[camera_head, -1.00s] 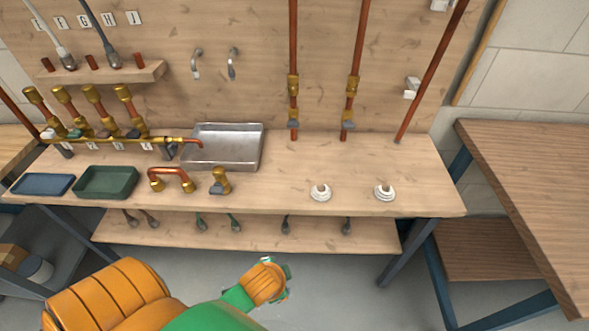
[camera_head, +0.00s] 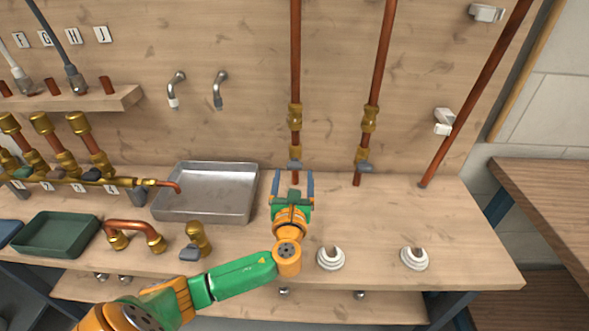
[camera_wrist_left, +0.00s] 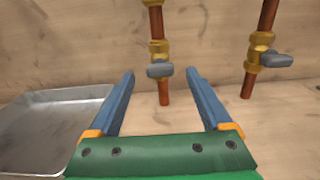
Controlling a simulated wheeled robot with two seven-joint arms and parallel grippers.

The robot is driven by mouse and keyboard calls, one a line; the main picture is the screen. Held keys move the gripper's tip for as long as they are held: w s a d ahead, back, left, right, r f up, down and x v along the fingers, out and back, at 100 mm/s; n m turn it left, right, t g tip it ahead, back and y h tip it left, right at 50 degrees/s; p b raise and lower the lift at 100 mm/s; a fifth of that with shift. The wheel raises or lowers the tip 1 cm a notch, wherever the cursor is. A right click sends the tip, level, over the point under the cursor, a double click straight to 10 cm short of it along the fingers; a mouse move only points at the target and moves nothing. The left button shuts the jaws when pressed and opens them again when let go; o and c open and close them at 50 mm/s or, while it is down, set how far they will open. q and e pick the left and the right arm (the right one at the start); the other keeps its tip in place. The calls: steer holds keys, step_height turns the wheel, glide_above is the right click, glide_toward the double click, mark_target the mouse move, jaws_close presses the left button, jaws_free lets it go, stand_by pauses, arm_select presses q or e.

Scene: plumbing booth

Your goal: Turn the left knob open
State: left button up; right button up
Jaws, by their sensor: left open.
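The left knob (camera_head: 295,164) is a small grey handle on the brass valve (camera_head: 295,118) of the left vertical copper pipe. In the left wrist view the left knob (camera_wrist_left: 160,69) shows between and beyond the blue fingertips. My left gripper (camera_head: 293,176) is open and empty, with its fingers pointing at the wall just below and in front of this knob. I see no contact with it. The right knob (camera_head: 365,168) is a similar grey handle on the right pipe, and it also shows in the left wrist view (camera_wrist_left: 277,60). My right gripper is out of view.
A metal tray (camera_head: 207,218) lies left of my gripper. A copper elbow (camera_head: 130,228) and a brass valve (camera_head: 198,238) stand on the bench. Two white ringed fittings (camera_head: 331,258) sit at the front right. A slanted copper pipe (camera_head: 478,92) stands farther right.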

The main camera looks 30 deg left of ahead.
mark_target(294, 168)
arm_select(q)
steer(key=x, duration=0.4)
steer(key=shift+f, duration=0.2)
steer(key=shift+s+r, duration=0.1)
steer(key=shift+c, duration=0.7)
steer(key=shift+d, duration=0.1)
steer(key=c, duration=0.3)
jaws_close()
